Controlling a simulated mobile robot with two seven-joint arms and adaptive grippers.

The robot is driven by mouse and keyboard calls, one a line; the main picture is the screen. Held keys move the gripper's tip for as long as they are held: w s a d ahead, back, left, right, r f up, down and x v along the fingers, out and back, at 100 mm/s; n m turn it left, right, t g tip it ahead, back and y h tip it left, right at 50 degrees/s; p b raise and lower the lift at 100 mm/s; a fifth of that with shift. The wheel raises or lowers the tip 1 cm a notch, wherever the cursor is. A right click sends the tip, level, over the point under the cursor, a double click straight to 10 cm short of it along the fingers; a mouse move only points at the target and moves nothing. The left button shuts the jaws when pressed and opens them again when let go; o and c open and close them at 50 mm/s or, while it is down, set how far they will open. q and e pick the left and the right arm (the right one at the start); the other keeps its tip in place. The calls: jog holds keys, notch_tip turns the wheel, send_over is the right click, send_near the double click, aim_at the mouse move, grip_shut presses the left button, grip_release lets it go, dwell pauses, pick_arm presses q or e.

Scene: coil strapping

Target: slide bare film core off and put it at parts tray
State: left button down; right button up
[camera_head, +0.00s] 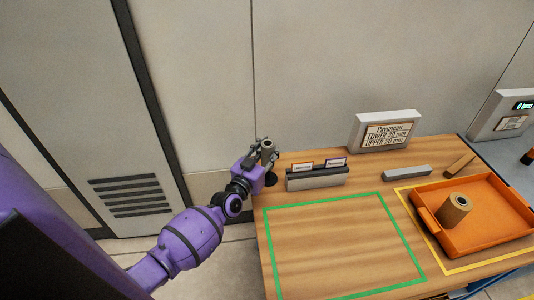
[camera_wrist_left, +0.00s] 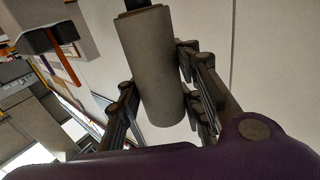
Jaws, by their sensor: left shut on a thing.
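A grey cylindrical film core (camera_head: 268,151) is above the back left corner of the wooden table. My left gripper (camera_head: 262,152) is shut on it. In the left wrist view the core (camera_wrist_left: 160,70) stands between the two fingers (camera_wrist_left: 158,95), and a dark post (camera_wrist_left: 137,4) meets its far end. I cannot tell how far the post reaches inside. A dark round base (camera_head: 271,180) shows below the gripper. The orange tray (camera_head: 478,246), likely the parts tray, is at the right, with a brown roll (camera_head: 455,209) standing in it. My right gripper is not in view.
A green outlined area (camera_head: 345,247) on the table is empty. A grey card holder (camera_head: 317,178), a grey bar (camera_head: 407,173), a brown block (camera_head: 460,165) and a sign (camera_head: 386,132) stand or lie along the back. A yellow outline (camera_head: 446,267) surrounds the tray.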

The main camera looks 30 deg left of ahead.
aim_at(268, 141)
pick_arm(q)
jog(key=shift+r+p, duration=0.8)
jog(key=shift+r, duration=0.65)
jog(key=shift+f, duration=0.1)
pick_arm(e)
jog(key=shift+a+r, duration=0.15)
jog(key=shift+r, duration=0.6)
pick_arm(q)
jog(key=shift+r+p, duration=0.6)
jog(key=shift+r, duration=0.7)
jog(key=shift+r+p, duration=0.3)
jog(key=shift+p, duration=0.05)
jog(key=shift+r, duration=0.9)
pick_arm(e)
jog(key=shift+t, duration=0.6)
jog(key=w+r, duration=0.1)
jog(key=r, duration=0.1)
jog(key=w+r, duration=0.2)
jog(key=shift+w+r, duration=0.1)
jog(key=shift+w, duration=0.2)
